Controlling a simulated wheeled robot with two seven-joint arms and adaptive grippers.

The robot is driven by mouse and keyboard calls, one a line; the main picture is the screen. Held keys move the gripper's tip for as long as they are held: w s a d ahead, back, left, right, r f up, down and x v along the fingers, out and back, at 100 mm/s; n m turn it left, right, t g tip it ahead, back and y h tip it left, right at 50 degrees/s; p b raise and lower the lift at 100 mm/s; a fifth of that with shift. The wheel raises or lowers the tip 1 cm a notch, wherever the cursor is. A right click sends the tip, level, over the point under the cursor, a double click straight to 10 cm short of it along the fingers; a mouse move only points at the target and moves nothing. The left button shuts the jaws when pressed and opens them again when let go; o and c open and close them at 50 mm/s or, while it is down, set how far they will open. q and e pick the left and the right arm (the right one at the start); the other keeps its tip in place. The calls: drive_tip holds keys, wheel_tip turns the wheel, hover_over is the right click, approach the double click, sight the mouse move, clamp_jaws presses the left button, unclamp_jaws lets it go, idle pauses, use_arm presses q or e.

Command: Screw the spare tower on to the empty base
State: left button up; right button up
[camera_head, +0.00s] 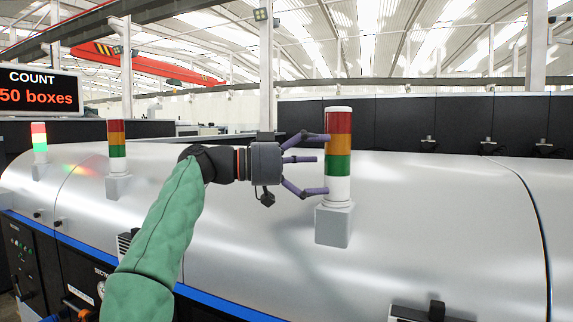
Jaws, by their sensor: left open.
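A signal tower (339,140) with red, orange and green bands and a white lower part stands upright on a grey square base (334,224) on the silver machine. My left gripper (322,166) reaches in from the left with its purple fingers spread open. A second tower (117,138) stands on a base (118,186) further left. A third, lit tower (39,138) stands on its base (40,171) at the far left. No empty base shows. My right gripper is not in view.
The long silver machine cover (430,215) curves across the view, with a dark seam at right. A dark panel wall (420,122) stands behind it. A count display (38,90) hangs at upper left. Open air lies right of the nearest tower.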

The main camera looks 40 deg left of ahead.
use_arm(q)
drive_tip(key=v, duration=0.9)
drive_tip(key=shift+s, duration=0.1)
